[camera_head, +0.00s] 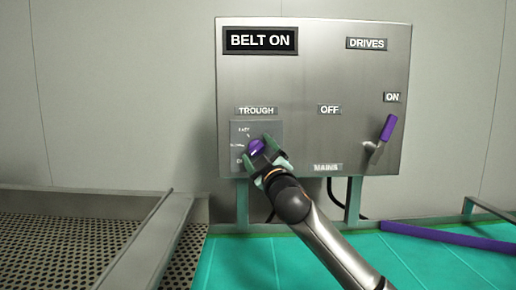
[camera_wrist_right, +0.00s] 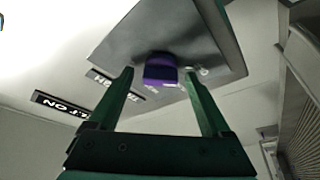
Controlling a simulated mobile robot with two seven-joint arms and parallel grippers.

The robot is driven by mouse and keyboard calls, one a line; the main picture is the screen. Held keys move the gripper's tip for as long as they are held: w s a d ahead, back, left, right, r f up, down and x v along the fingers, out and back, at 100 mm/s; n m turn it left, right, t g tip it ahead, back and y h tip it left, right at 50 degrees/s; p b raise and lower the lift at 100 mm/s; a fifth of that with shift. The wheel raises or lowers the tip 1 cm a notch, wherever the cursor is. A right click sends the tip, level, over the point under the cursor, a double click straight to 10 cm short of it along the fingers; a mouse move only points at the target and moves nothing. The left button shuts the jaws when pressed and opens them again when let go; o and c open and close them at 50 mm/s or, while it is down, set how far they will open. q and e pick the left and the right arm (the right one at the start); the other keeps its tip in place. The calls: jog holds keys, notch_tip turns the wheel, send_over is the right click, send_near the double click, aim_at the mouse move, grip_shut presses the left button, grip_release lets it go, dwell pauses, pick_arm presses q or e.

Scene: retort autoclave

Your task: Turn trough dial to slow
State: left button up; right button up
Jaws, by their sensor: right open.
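The trough dial (camera_head: 256,147) is a purple knob on a small grey plate (camera_head: 269,129) under the TROUGH label, at the lower left of the steel panel. The dial's pointer direction is unclear. My left gripper is out of view.
The steel panel (camera_head: 315,75) has a BELT ON sign (camera_head: 260,40) and a purple-handled lever (camera_head: 388,128) below the ON label at right. A green belt (camera_head: 240,262) lies below, with a perforated metal deck (camera_head: 70,232) at left.

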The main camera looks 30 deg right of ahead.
jog(key=shift+w, duration=0.1)
jog(key=shift+c, duration=0.2)
grip_shut()
dwell(0.5)
